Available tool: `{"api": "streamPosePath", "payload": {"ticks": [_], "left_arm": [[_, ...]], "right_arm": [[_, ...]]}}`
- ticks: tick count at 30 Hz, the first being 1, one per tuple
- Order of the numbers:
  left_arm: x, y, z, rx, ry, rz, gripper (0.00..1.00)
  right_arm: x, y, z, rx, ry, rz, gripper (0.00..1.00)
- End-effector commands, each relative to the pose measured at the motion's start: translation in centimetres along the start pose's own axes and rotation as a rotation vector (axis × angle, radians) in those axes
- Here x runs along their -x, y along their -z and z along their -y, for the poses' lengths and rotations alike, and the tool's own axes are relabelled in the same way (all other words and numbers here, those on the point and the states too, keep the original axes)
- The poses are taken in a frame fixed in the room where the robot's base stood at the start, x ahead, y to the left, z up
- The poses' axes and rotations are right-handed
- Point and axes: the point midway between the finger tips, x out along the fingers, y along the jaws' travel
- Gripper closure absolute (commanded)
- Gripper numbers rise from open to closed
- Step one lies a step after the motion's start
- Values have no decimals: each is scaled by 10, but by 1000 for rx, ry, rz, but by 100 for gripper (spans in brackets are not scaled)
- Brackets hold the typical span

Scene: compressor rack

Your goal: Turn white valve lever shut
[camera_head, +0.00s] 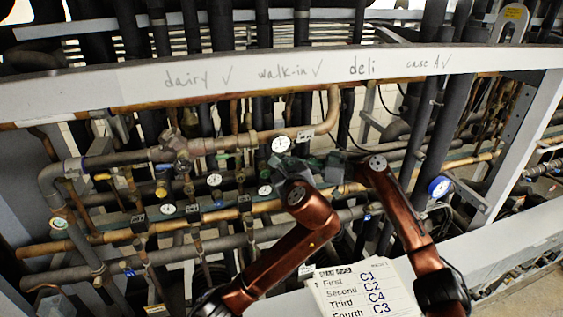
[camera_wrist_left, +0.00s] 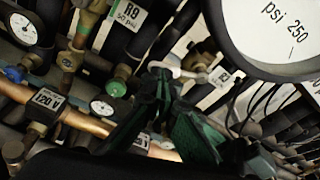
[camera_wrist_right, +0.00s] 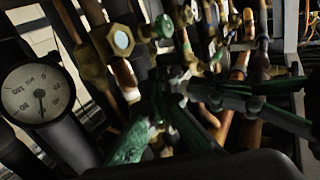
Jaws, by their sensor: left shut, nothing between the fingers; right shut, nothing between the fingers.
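A small white lever (camera_wrist_left: 175,71) shows in the left wrist view, beside a brass valve body and a white tag. It lies just past the fingertips of my left gripper (camera_wrist_left: 168,92); I cannot tell whether they touch. My left gripper (camera_head: 286,168) has dark green fingers, shut and empty, among the pipes below a round gauge in the head view. My right gripper (camera_head: 335,165) is close to its right, shut and empty. The right wrist view shows its green fingers (camera_wrist_right: 170,98) near a pale fitting (camera_wrist_right: 182,80). The lever cannot be made out in the head view.
Gauges crowd the pipes: a large one (camera_wrist_left: 283,32) beside my left gripper, another (camera_wrist_right: 38,92) left of my right gripper. A white labelled beam (camera_head: 300,72) crosses above. A paper list (camera_head: 362,290) stands in front. Copper pipes (camera_wrist_left: 95,122) leave little free room.

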Motion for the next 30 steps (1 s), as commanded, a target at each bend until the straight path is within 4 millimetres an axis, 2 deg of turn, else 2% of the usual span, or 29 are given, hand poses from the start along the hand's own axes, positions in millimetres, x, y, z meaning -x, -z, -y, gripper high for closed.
{"api": "streamPosePath", "payload": {"ticks": [2, 9, 20, 23, 30], "left_arm": [[-1, 0, -1, 0, -2, -1, 100], [-1, 1, -1, 0, -3, -2, 100], [-1, 1, -1, 0, -3, -2, 100], [-1, 1, -2, 0, -4, -2, 100], [-2, 1, -2, 0, -4, -2, 100]], "right_arm": [[0, 0, 0, 0, 0, 0, 98], [0, 0, 0, 0, 0, 0, 81], [5, 0, 0, 0, -1, 0, 81], [17, 0, -1, -1, -2, -1, 81], [66, -1, -1, -1, -2, -1, 81]]}}
